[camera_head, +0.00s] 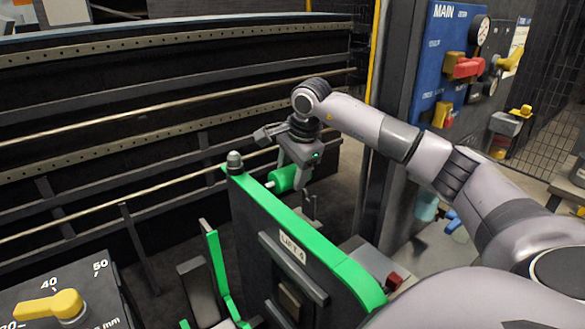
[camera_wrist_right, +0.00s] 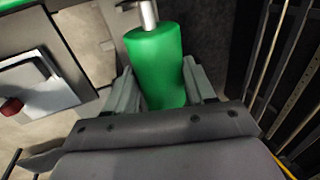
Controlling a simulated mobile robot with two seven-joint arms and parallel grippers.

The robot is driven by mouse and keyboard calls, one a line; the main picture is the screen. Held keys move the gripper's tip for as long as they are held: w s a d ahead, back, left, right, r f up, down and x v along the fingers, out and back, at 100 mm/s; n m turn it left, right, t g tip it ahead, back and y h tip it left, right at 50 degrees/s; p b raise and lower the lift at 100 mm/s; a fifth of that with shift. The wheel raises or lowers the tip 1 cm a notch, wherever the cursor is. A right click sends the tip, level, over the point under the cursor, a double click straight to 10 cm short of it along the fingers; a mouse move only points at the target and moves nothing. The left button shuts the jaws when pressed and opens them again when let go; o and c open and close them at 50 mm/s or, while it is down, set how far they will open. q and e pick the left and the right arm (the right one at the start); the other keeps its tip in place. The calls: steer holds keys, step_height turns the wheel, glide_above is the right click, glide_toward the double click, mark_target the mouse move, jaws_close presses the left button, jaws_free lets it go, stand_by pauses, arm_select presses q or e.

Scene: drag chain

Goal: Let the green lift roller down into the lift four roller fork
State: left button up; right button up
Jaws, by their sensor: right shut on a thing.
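The green lift roller (camera_head: 282,180) is a green cylinder with a metal shaft end. My right gripper (camera_head: 296,170) is shut on it and holds it just behind the top of the green-edged lift panel (camera_head: 320,250), labelled "LIFT 4". In the right wrist view the roller (camera_wrist_right: 157,62) lies between the two grey fingers of the gripper (camera_wrist_right: 160,85), its metal shaft pointing to the top edge. Dark uprights (camera_head: 310,207), perhaps the roller fork, stand below and right of the roller, mostly hidden by the panel. I cannot tell whether the roller touches them. My left gripper is out of view.
A dark wall with long rails (camera_head: 150,110) stands behind on the left. A blue "MAIN" panel (camera_head: 440,60) with red and yellow handles is at the right. A yellow knob (camera_head: 52,305) on a scale sits at lower left.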

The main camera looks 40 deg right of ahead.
steer(key=shift+f+b, duration=2.45)
steer(key=shift+f, duration=1.8)
steer(key=o, duration=1.3)
steer(key=v, duration=0.7)
